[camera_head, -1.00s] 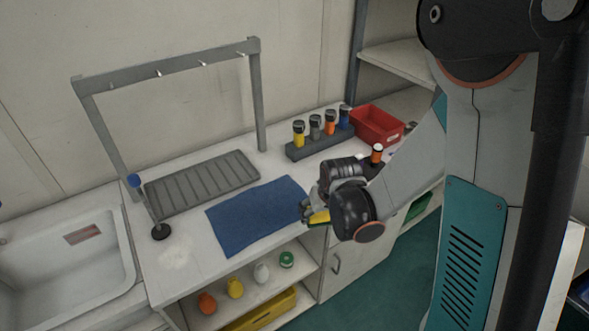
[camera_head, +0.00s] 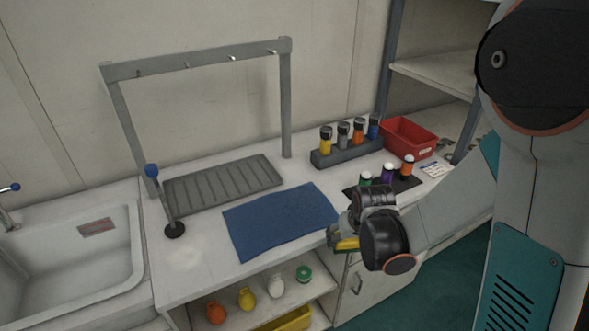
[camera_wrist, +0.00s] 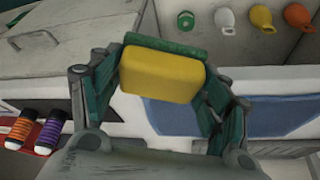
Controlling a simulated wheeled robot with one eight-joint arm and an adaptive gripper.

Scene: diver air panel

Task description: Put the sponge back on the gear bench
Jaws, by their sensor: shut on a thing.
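The sponge (camera_wrist: 162,76) is a yellow block with a green layer, held between both fingers in the wrist view. In the head view it shows as a small yellow and green piece (camera_head: 346,244) beside the front right of the blue mat. My gripper (camera_head: 337,237) is shut on it; its fingers also flank it in the wrist view (camera_wrist: 162,85). The white gear bench (camera_head: 197,270) runs along the wall, and the sponge is at its front edge. I cannot tell its exact height over the top.
The blue mat (camera_head: 280,219) and grey ribbed tray (camera_head: 222,184) lie on the bench. A blue-topped stand (camera_head: 170,212) is at left, beside the sink (camera_head: 75,255). A bottle rack (camera_head: 345,153) and red bin (camera_head: 408,138) stand at the back right. Bare bench top lies front left.

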